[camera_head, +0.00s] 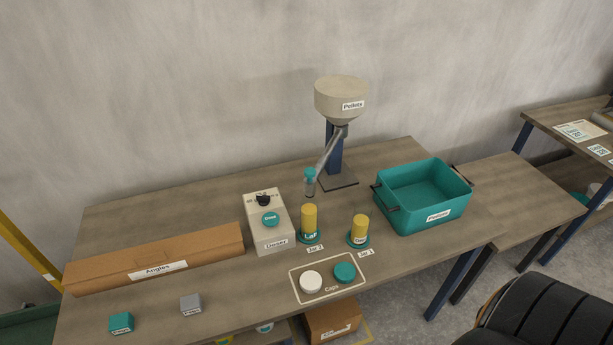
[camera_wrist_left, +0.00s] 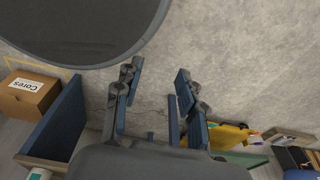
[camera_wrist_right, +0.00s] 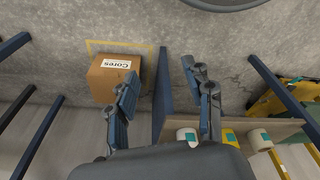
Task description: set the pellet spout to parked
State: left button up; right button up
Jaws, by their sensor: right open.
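The pellet spout (camera_head: 326,155) is a grey tube slanting down and left from the beige hopper labelled Pellets (camera_head: 341,100). Its teal-collared nozzle (camera_head: 310,183) hangs just above the yellow jar at Jar 2 (camera_head: 309,218); I cannot tell whether they touch. A second yellow jar (camera_head: 360,229) stands at Jar 1, to the right. No parked mark is readable. Neither gripper shows in the head view. My left gripper (camera_wrist_left: 158,72) is open and empty in the left wrist view. My right gripper (camera_wrist_right: 158,72) is open and empty in the right wrist view. Both are away from the spout.
A doser box (camera_head: 268,222) stands left of the jars. A teal bin (camera_head: 424,195) is at the right. A caps mat (camera_head: 328,290) holds a white and a teal cap. A long Angles carton (camera_head: 160,258) lies left.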

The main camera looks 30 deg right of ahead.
aim_at(310, 173)
jog(key=w+r+t, duration=0.1)
jog(key=w+r, duration=0.4)
jog(key=r, duration=0.7)
jog(key=w+r+t, duration=0.2)
jog(key=w+r, duration=0.3)
jog(key=r, duration=0.6)
jog(key=w+d+r+m+t+h, duration=0.2)
jog(key=w+d+r+t, duration=0.5)
jog(key=r, duration=0.3)
jog(key=w+d+r+m+t+h, duration=0.1)
jog(key=w+d+r+m+t, duration=0.1)
jog(key=w+d+r+t, duration=0.65)
jog(key=w+g, duration=0.1)
jog(key=w, duration=0.3)
jog(key=w+r+p, duration=0.1)
jog(key=w, duration=0.4)
jog(key=w+d+r+g+p, duration=0.1)
jog(key=w, duration=0.4)
jog(key=shift+r+g, duration=0.1)
jog(key=shift+g, duration=0.25)
pick_arm(q)
jog(key=shift+s+a+r, duration=0.1)
jog(key=shift+s+r, duration=0.35)
jog(key=shift+s, duration=0.15)
jog(key=shift+s+r, duration=0.4)
jog(key=shift+s, duration=0.2)
pick_arm(e)
jog(key=shift+s, duration=0.1)
grip_shut()
